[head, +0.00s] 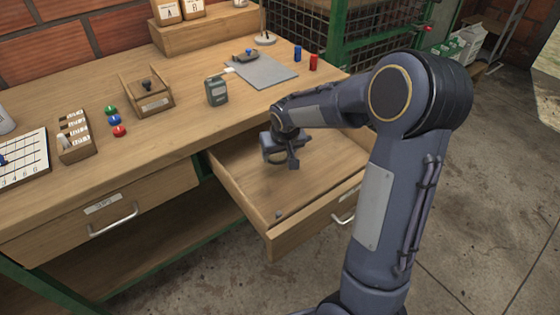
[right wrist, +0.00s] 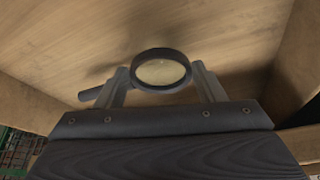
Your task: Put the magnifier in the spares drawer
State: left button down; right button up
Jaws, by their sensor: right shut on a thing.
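The magnifier (right wrist: 161,70) has a dark round rim with a clear lens and a short dark handle pointing left in the right wrist view. My right gripper (right wrist: 162,84) is shut on its rim, one finger on each side. In the head view my right gripper (head: 279,150) is inside the open drawer (head: 318,222), over its wooden floor near the back left. I cannot tell whether the magnifier touches the drawer floor. The drawer's label is not readable, as my arm covers part of its front. My left gripper is not in view.
A small grey item (head: 278,213) lies at the drawer's front left corner. A second drawer (head: 100,215) to the left is closed. Most of the open drawer's floor is clear.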

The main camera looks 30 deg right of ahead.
aim_at(281, 159)
notch_tip(281, 159, down, 4)
jog(key=shift+w+d+r+b, duration=0.1)
jog(key=shift+d+r+b, duration=0.05)
jog(key=shift+r+b, duration=0.15)
jog(key=shift+f, duration=0.1)
jog(key=shift+f, duration=0.15)
jog(key=o, duration=1)
jog(key=shift+c, duration=0.2)
